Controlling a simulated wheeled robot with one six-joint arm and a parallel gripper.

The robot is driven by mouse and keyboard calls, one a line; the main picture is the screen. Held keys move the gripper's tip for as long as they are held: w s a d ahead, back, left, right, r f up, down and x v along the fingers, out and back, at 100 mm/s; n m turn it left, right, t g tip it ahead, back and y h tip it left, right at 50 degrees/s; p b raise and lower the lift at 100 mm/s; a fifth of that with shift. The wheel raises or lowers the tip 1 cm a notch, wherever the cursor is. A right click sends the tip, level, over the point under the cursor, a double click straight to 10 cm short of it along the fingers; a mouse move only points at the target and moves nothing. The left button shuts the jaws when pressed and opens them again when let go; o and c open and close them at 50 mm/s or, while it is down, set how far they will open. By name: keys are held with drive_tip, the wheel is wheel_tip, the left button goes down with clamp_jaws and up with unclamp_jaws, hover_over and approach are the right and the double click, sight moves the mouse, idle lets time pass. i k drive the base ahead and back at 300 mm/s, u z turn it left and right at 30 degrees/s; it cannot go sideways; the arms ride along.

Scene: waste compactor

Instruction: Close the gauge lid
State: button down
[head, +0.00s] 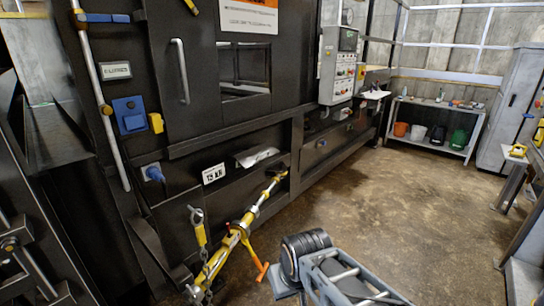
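I cannot make out for certain which part is the gauge lid. A dark compactor (215,110) fills the left and middle of the head view. A blue square fitting (130,116) is on its front, with a small yellow block (156,123) beside it. A grey control box (338,65) with a dark display and several buttons is mounted further along. A small white sheet or flap (375,94) juts out at its lower right. My grey arm shows at the bottom centre, apart from the compactor front. My gripper's fingers do not show.
A yellow turnbuckle bar (238,232) with chain slants out from the compactor's lower front, with an orange handle (262,272). The concrete floor (420,190) is clear at centre right. A shelf with buckets (432,125), a grey cabinet (512,100) and a bench stand beyond.

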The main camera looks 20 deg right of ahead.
sight(247, 158)
drive_tip(key=z, duration=0.75)
drive_tip(key=i, duration=1.4)
drive_tip(key=u, duration=0.8)
drive_tip(key=i, duration=0.65)
drive_tip(key=u, duration=0.6)
